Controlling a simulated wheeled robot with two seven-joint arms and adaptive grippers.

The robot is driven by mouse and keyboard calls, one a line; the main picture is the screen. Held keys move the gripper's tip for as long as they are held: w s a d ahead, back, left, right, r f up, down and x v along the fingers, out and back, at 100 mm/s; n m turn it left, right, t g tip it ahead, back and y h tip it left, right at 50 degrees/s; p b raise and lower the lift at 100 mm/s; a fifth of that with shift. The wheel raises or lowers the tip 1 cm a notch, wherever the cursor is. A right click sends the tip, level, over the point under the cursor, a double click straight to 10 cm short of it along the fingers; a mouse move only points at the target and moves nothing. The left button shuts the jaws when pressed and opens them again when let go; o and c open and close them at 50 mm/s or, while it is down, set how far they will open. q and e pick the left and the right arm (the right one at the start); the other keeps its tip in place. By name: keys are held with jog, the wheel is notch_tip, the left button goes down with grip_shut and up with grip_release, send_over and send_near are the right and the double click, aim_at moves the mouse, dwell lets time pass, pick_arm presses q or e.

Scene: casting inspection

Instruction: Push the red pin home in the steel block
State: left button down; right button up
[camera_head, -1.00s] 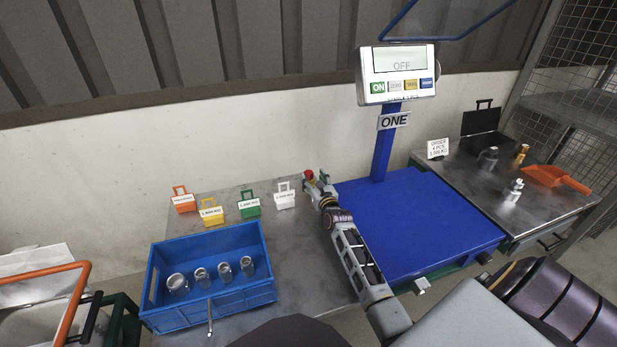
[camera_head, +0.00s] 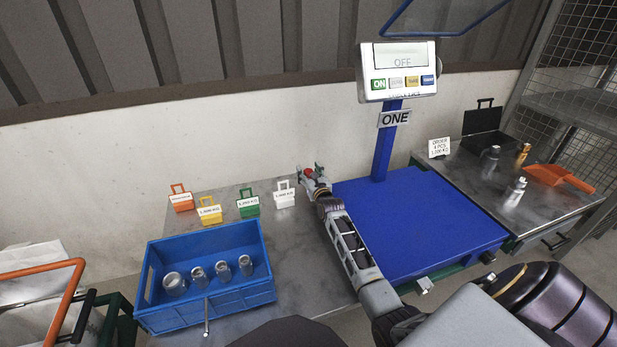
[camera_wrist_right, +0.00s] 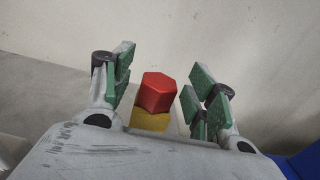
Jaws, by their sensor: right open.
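The red pin shows as a red hexagonal head (camera_wrist_right: 157,92) above a yellow part (camera_wrist_right: 150,121) in the right wrist view. In the head view the red head (camera_head: 308,171) is a small spot at the back of the grey table, left of the blue scale. My right gripper (camera_head: 311,170) is open, with its green-padded fingers on either side of the red head. In the wrist view gaps show between the head and both fingers (camera_wrist_right: 160,88). I cannot make out the steel block; the gripper body hides what lies below. My left gripper is not in view.
The blue scale platform (camera_head: 415,225) and its post (camera_head: 386,145) stand close to the right of my right arm. Several labelled weights, including a white one (camera_head: 284,198), stand to the left. A blue crate (camera_head: 210,311) holds metal parts. A pale wall (camera_head: 230,135) rises behind.

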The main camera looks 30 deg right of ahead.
dwell(0.5)
jog(key=c, duration=1.1)
